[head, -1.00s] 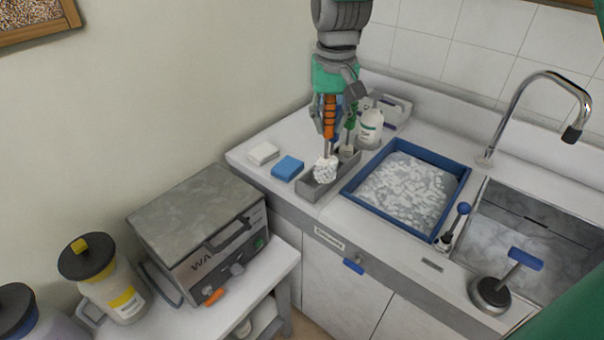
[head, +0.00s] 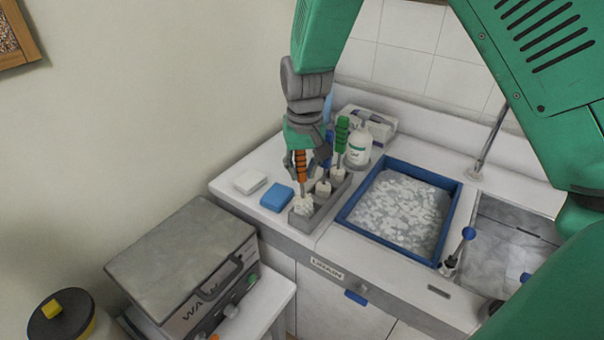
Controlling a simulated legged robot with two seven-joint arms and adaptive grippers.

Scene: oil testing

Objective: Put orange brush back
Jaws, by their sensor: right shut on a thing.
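The orange brush (head: 302,166) is upright in my right gripper (head: 301,166), which is shut on its orange handle. Its white bristle head (head: 304,205) is at the front end of the grey brush holder (head: 326,212). I cannot tell for sure whether the bristles rest on the holder's bottom. A green brush (head: 341,134) stands in the far end of the holder. Another brush head (head: 323,187) stands in the middle, its handle mostly hidden behind my gripper. My left gripper is not in view.
A blue sponge (head: 277,196) and a white sponge (head: 251,181) lie left of the holder. A blue-rimmed tray (head: 347,220) is to the right, with the sink (head: 515,237) beyond. A white bottle (head: 359,147) stands behind. My green arm covers the right side.

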